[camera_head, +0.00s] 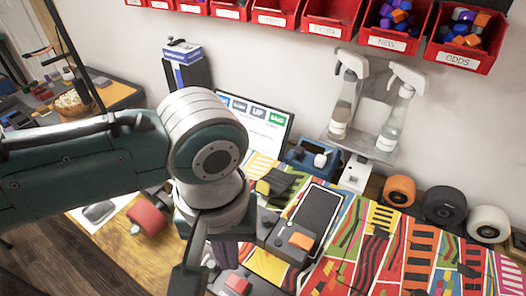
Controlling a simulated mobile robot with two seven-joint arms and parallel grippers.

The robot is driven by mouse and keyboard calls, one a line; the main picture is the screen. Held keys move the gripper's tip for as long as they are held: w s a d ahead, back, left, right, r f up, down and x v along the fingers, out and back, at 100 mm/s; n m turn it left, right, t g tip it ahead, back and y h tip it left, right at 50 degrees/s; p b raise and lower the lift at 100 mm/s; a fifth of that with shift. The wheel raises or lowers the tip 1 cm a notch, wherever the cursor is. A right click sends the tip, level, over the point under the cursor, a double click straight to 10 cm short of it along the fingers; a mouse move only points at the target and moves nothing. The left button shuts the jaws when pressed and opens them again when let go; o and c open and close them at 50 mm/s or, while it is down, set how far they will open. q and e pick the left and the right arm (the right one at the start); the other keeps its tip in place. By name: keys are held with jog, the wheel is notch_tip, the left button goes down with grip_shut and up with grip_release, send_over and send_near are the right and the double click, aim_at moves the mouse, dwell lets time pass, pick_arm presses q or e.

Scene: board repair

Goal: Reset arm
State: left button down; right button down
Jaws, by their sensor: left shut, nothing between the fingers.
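My left arm comes in from the left, and its wrist bends down over the near left part of the workbench. My left gripper (196,272) hangs at the bottom of the camera_head view, with its lower end close to the frame's edge. It is shut and empty, and the arm partly hides it. It is left of a dark device with an orange block (301,241) on the colourful patterned surface (345,272). My right gripper is not in view.
A red roller (146,217) and a grey mouse (99,211) lie left of the wrist. A screen (262,125) stands behind it. Two spray bottles (345,100) stand on a wall shelf. Red bins (330,18) line the top. Several wheels (443,205) sit at the right.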

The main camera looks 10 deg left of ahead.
pick_arm(q)
jog(key=shift+d, duration=0.1)
jog(key=s+d+r+m+t+h, duration=0.1)
jog(key=s+d+r+m+h, duration=0.2)
jog(key=s+d, duration=0.25)
jog(key=s+a+r+t+y, duration=0.1)
jog(key=s+a+r, duration=0.2)
jog(key=a, duration=0.5)
jog(key=s+a+r+t+y, duration=0.2)
jog(key=s+a+r, duration=0.15)
jog(key=a, duration=0.35)
notch_tip(320, 180, up, 34)
jog(key=m+p, duration=0.1)
jog(key=p, duration=3.3)
jog(key=shift+p, duration=0.4)
jog(key=shift+s+r, duration=0.1)
